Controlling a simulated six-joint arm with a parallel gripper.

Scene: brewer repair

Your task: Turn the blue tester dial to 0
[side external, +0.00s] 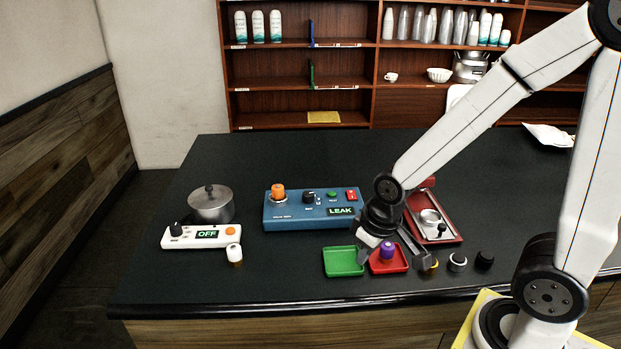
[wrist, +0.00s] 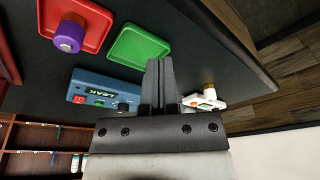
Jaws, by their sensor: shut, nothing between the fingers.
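The blue tester (side external: 300,218) sits on the dark counter, left of my gripper in the side view. It carries a black dial (side external: 309,198), an orange knob, a green button, a red switch and a display reading LEAK. The dial's pointer is too small to read. My gripper (side external: 421,262) is shut and empty, over the counter by the red tray, clear of the dial. Its closed fingers also show in the wrist view (wrist: 159,64).
A green tray (side external: 343,271) and a red tray (side external: 401,266) with a purple-topped piece (side external: 387,250) lie in front. A white box reading OFF (side external: 180,242) and a pot (side external: 210,206) stand left. Small knobs (side external: 457,262) and a larger red tray (side external: 455,236) are right.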

